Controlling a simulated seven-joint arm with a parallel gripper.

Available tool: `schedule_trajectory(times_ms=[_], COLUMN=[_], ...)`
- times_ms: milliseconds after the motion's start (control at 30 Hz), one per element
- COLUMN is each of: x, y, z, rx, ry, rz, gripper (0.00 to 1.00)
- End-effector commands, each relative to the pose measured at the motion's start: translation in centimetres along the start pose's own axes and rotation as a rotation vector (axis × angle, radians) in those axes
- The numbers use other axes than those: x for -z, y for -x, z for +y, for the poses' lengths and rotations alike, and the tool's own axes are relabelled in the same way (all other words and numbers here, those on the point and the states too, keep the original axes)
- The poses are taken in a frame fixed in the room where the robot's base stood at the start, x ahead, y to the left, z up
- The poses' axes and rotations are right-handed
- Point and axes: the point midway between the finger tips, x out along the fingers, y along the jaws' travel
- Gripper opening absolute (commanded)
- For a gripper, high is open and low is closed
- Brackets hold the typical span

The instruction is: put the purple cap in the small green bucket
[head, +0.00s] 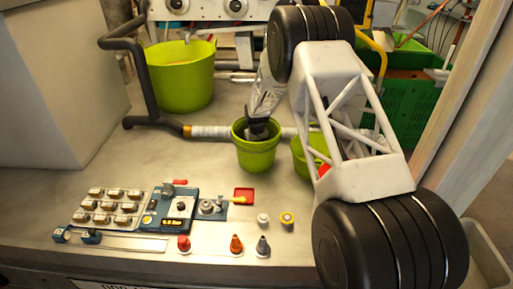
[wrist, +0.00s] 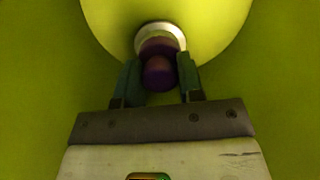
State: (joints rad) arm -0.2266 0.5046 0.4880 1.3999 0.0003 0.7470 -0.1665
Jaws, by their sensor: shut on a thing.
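The purple cap (wrist: 158,72) is between the two fingers of my gripper (wrist: 159,80) in the wrist view. A white ring (wrist: 175,30) shows around its far end; I cannot tell whether it is part of the cap. Green walls fill the view around it. In the head view my gripper (head: 258,130) points down into the mouth of a small green bucket (head: 256,158), which stands upright on the bench. The cap and fingertips are hidden by the bucket's wall there.
Another green bucket (head: 302,162) stands just right, partly behind my arm. A large green bucket (head: 181,80) stands at the back left. A control panel (head: 180,207) with small knobs lies in front. A black bent rail (head: 142,75) rises at the left.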

Motion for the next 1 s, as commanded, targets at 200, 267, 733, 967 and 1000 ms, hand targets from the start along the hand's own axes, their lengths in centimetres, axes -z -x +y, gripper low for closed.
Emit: schedule_trajectory(times_ms=[200,267,733,967,1000], x=[0.0,0.0,0.0,0.0,0.0], y=[-0.3,-0.3,-0.1,1.5,1.9], z=[0.0,0.0,0.0,0.0,0.0], rx=[0.000,0.000,0.000,0.000,0.000], ry=[0.000,0.000,0.000,0.000,0.000], rz=[0.000,0.000,0.000,0.001,0.001], gripper=[0.36,0.46,0.60,0.60,0.60])
